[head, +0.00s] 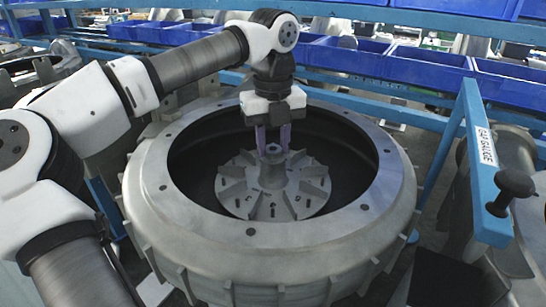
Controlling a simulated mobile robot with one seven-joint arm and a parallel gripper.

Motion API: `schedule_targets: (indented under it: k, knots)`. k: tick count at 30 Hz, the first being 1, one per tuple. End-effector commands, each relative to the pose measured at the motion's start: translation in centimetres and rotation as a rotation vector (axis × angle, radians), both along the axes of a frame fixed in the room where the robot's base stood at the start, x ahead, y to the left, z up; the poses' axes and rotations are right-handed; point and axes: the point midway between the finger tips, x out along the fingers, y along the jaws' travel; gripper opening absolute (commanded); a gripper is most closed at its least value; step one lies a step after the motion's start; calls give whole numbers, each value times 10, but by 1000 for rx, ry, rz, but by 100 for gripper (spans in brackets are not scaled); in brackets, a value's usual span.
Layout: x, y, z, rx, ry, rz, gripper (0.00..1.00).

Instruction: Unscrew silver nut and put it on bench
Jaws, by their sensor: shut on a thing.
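My gripper (273,137) points straight down over the middle of the grey bladed impeller (235,185), inside the large round metal housing (310,235). Its two purple fingers stand either side of the small silver nut (273,149) on the impeller's hub and are shut on it. The nut shows only as a small patch between the fingers. Whether it is still on its thread or lifted a little cannot be told. My arm reaches in from the left, above the housing's rim.
Blue bins (430,72) line a rack behind. The housing's dark inner wall surrounds the impeller. Other metal parts stand at the left and right edges.

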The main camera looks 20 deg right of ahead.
Motion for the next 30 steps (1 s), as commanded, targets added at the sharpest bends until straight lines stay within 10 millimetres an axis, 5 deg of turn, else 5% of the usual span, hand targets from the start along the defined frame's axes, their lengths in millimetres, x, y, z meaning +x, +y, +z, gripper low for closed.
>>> schedule_targets:
  k: [30]
  knots:
    - [0,0,1,-1,1,1300,6]
